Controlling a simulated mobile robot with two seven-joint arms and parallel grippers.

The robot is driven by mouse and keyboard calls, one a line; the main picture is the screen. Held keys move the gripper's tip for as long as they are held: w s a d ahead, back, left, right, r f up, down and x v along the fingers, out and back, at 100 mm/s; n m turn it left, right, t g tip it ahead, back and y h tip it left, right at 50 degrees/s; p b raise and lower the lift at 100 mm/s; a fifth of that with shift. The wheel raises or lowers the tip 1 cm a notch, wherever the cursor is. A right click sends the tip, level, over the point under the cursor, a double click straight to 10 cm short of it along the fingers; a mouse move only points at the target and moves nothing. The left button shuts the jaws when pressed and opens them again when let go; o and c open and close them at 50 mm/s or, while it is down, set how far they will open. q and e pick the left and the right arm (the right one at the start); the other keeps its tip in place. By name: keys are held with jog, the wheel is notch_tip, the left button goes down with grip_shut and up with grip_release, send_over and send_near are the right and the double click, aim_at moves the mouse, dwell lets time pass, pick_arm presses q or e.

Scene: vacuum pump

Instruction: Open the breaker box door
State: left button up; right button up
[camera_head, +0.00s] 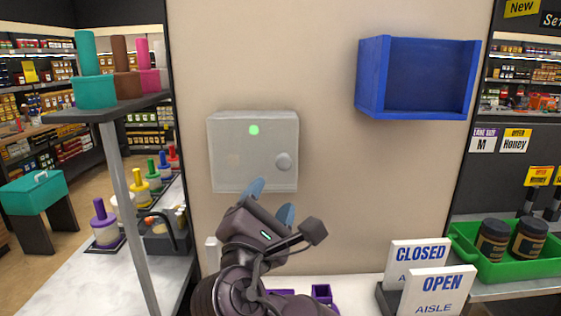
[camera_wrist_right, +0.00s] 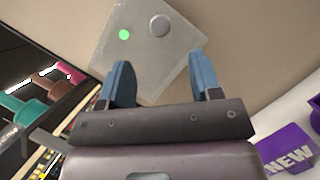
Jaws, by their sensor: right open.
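The breaker box (camera_head: 232,165) is a grey box on the beige wall, with a green light and a round knob (camera_head: 284,161) on the right of its door. The door looks shut. My right gripper (camera_head: 271,202) is below the box, its blue fingers spread apart and empty, pointing up toward the box. In the right wrist view the box (camera_wrist_right: 165,60) lies beyond the fingertips (camera_wrist_right: 158,76), and the knob (camera_wrist_right: 159,25) shows above the gap between them. I see no contact with the knob. My left gripper is not in view.
A blue open box (camera_head: 367,84) is on the wall at the upper right. Below are a white counter (camera_head: 85,280), "CLOSED" (camera_head: 418,258) and "OPEN" (camera_head: 440,290) signs, and a green tray (camera_head: 515,271) with dark jars.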

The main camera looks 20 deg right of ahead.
aim_at(284, 164)
jog(key=p+x, duration=0.1)
jog(key=x, duration=0.9)
jog(key=shift+w+d, duration=0.1)
jog(key=shift+w, duration=0.35)
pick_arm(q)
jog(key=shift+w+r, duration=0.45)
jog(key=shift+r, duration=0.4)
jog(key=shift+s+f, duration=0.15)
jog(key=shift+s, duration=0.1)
pick_arm(e)
grip_shut()
